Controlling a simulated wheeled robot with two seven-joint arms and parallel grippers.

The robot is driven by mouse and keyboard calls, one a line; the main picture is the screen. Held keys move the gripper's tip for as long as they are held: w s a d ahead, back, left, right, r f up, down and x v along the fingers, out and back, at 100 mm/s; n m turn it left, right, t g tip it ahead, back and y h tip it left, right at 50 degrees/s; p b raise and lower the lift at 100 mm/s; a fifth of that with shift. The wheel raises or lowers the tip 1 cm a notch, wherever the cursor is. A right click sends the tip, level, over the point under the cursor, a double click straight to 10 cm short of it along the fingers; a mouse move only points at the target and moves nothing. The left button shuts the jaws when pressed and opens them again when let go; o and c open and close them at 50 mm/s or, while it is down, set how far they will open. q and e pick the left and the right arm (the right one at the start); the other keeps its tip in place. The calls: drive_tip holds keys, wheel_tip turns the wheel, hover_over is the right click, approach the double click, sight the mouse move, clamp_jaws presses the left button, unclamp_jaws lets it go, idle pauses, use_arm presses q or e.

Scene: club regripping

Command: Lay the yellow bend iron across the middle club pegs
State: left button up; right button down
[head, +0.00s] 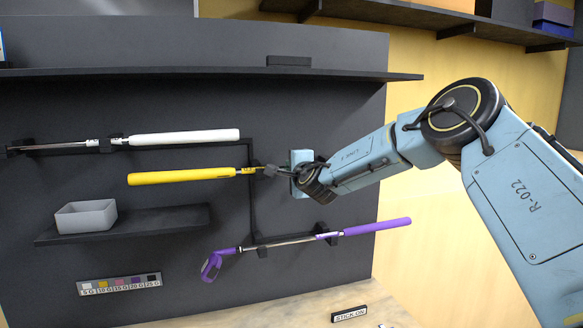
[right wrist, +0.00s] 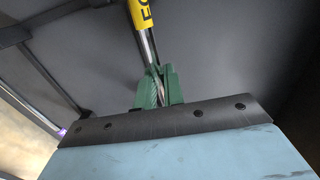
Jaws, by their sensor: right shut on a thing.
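The yellow bend iron (head: 182,176) is level in front of the dark panel, its yellow grip to the left and its metal shaft to the right. My right gripper (head: 272,170) is shut on the shaft to the right of the yellow grip. In the right wrist view, the green jaws (right wrist: 157,86) close around the shaft (right wrist: 150,48), with the yellow grip (right wrist: 140,12) beyond. The club's head is not distinguishable. A dark middle peg (head: 257,165) shows beside the shaft; I cannot tell whether they touch. My left gripper is not in view.
A white-gripped club (head: 185,137) lies on pegs above, and a purple club (head: 378,227) on pegs below. A grey tray (head: 86,217) stands on a small dark shelf (head: 165,222) at lower left. A long shelf (head: 180,72) runs above.

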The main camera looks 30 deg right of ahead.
drive_tip(key=c, duration=1.4)
unclamp_jaws()
drive_tip(key=shift+c, duration=0.2)
drive_tip(key=shift+f, duration=0.1)
drive_tip(key=shift+s, duration=0.1)
drive_tip(key=b+v, duration=0.3)
drive_tip(key=v, duration=1)
drive_tip(key=shift+s+a, duration=0.1)
drive_tip(key=shift+s, duration=0.05)
